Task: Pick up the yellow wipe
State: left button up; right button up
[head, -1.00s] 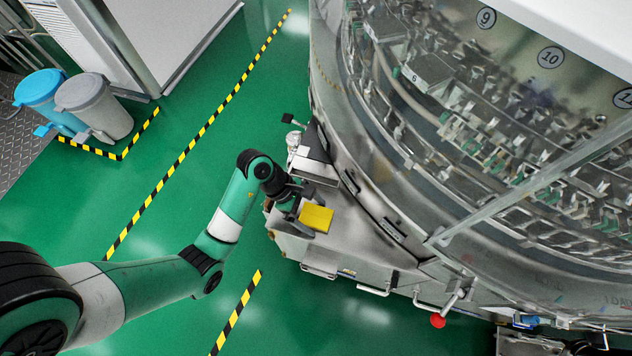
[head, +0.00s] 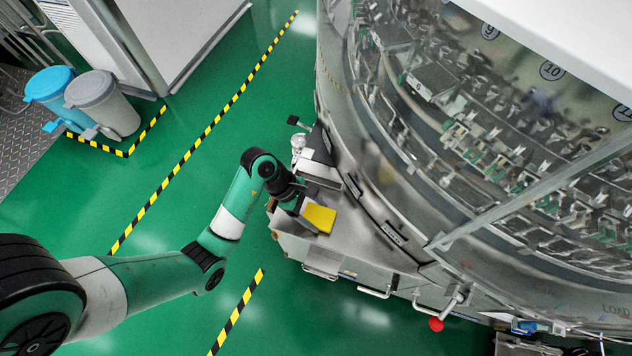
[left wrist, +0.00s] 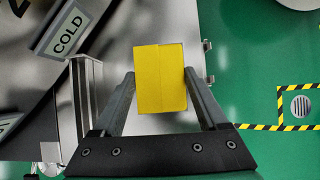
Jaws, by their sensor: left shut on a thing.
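The yellow wipe (head: 320,218) is a flat, folded yellow rectangle at the washer's front ledge in the head view. It also fills the space between the fingers in the left wrist view (left wrist: 160,78). My left gripper (head: 304,208) is at the wipe's left edge in the head view. In the left wrist view my left gripper (left wrist: 160,90) has one finger along each side of the wipe, shut on it. Whether the wipe touches the ledge cannot be told. My right gripper is not in view.
The rotary washer (head: 385,215) with its curved clear cover stands at the right. Its metal ledge (head: 300,240) lies under the wipe. A red knob (head: 436,324) sticks out lower down. A blue bin (head: 52,92) and a grey bin (head: 105,105) stand upper left. Green floor between is clear.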

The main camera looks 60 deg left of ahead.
pick_arm(q)
jog(key=s+d+r+p, duration=0.9)
jog(key=d+r+p, duration=0.1)
jog(key=r, duration=0.1)
jog(key=shift+s+d+r, duration=0.15)
jog(key=shift+s+r, duration=0.15)
jog(key=shift+r, duration=0.1)
